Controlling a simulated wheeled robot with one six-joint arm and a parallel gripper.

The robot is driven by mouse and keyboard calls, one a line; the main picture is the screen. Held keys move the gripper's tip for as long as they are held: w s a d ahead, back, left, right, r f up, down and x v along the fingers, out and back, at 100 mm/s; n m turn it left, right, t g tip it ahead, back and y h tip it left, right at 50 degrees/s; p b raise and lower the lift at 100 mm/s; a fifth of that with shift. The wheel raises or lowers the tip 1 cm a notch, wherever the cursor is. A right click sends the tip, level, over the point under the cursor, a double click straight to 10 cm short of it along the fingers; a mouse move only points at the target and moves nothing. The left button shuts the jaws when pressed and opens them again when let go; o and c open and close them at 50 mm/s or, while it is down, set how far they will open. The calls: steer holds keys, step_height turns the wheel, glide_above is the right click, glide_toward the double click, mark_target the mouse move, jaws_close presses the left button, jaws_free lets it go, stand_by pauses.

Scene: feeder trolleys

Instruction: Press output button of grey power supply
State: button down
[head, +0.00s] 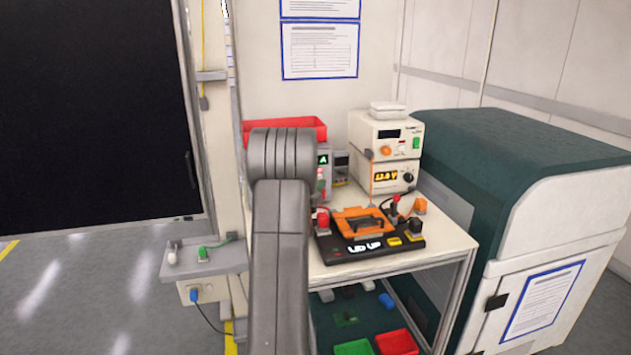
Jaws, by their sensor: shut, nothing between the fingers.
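A grey instrument (328,158), likely the grey power supply, stands on the trolley top just right of my arm. Its narrow visible strip shows a green lit display with the letter A. My arm hides most of its front, and I cannot make out its output button. A red-and-white part shows just below the display, too small to name. My arm rises through the middle of the view and bends at the height of the instrument. My gripper is hidden behind my arm.
Two stacked cream power supplies (356,142) stand at the back right of the trolley. A black fixture (325,247) with an orange clamp lies at the front. A red bin (310,125) is behind my arm. A dark green cabinet (460,150) borders the right; open floor lies left.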

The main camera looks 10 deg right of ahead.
mark_target(321, 177)
steer(key=shift+w+a, duration=0.15)
steer(key=shift+w, duration=0.7)
steer(key=shift+w+a, duration=0.1)
steer(key=shift+w, duration=0.75)
steer(key=shift+w, duration=0.1)
